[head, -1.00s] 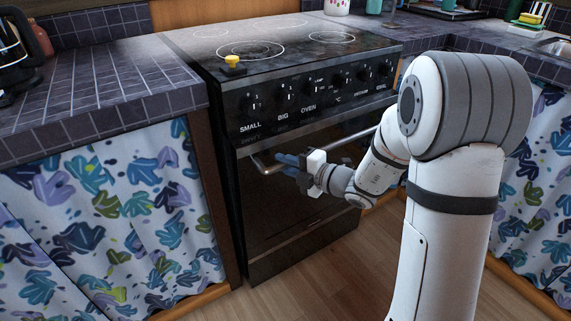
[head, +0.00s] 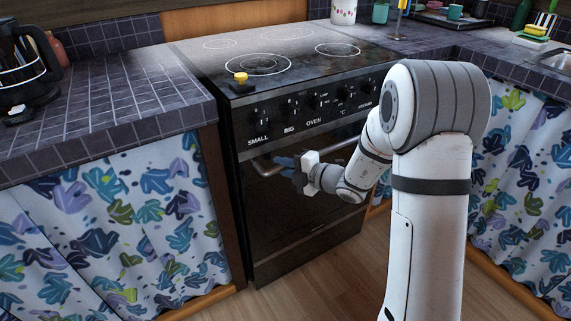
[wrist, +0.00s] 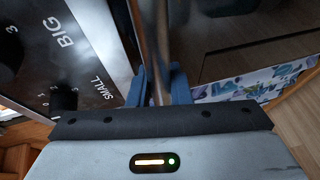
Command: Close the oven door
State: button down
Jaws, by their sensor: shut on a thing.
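The oven door (head: 300,222) is a dark glossy panel below the knobs of the black stove. It looks upright and close to the stove front; I cannot tell whether a small gap is left. Its metal handle (head: 258,167) runs across its top edge, and the bar also shows in the wrist view (wrist: 154,40). My gripper (head: 285,163) is at the left part of the handle, with its blue fingers on either side of the bar. In the wrist view my gripper (wrist: 158,88) is shut on the bar.
The stove's knob panel (head: 305,120) is just above the handle. A yellow-topped object (head: 240,78) sits at the cooktop's front left. A tiled counter (head: 100,110) with a patterned curtain (head: 120,225) adjoins on the left. Wooden floor (head: 330,285) is clear in front.

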jog(key=shift+w+a+r, duration=0.1)
jog(key=shift+w+r, duration=0.05)
jog(key=shift+r, duration=0.1)
jog(key=c, duration=1.7)
grip_release()
jog(key=shift+c, duration=0.2)
jog(key=o, duration=0.4)
jog(key=shift+f, duration=0.15)
jog(key=p+v, duration=0.2)
jog(key=v, duration=0.5)
jog(key=shift+s+d, duration=0.25)
jog(key=shift+d, duration=0.05)
